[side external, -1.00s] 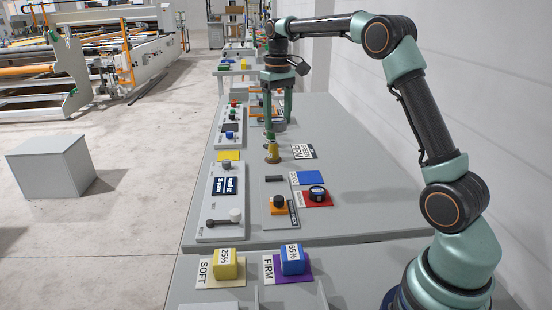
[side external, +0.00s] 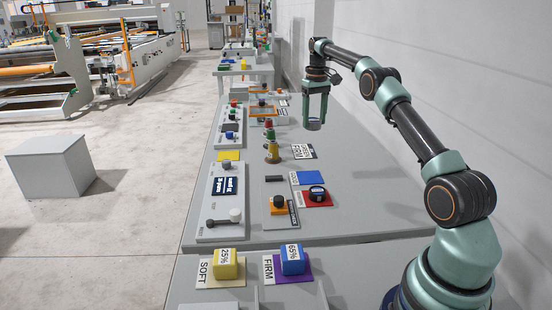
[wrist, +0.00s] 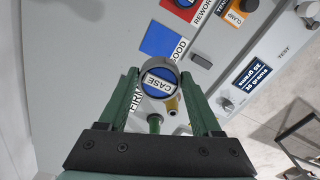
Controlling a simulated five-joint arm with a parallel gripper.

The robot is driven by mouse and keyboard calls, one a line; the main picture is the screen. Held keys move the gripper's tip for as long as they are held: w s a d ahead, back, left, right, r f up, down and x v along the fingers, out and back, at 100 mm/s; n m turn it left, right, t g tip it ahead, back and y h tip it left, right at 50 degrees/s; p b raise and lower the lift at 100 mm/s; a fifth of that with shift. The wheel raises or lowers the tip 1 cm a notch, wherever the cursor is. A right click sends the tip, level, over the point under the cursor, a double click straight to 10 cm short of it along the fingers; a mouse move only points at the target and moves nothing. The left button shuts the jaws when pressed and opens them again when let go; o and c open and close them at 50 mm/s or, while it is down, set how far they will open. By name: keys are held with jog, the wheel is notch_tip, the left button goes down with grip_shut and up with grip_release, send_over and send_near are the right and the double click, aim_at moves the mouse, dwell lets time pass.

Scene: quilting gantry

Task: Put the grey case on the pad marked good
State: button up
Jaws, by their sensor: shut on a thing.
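My gripper (side external: 315,118) is shut on the round grey case (side external: 313,125) and holds it above the far right part of the table. In the wrist view the case (wrist: 160,83) sits between the green fingers, its blue and white label reading CASE facing the camera. The pad marked good is a blue square (side external: 308,178) lying empty on the table, nearer the side camera than the gripper. In the wrist view the blue pad (wrist: 160,40) lies beyond the case, with its GOOD label beside it.
An orange block with a knob (side external: 279,207) and a control panel (side external: 206,226) lie to the left. The table's right side is clear.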

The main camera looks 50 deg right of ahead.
aim_at(310, 178)
notch_tip(310, 178, down, 18)
jog(key=shift+f, duration=0.1)
dwell(0.5)
jog(key=shift+f, duration=0.1)
jog(key=o, duration=1.5)
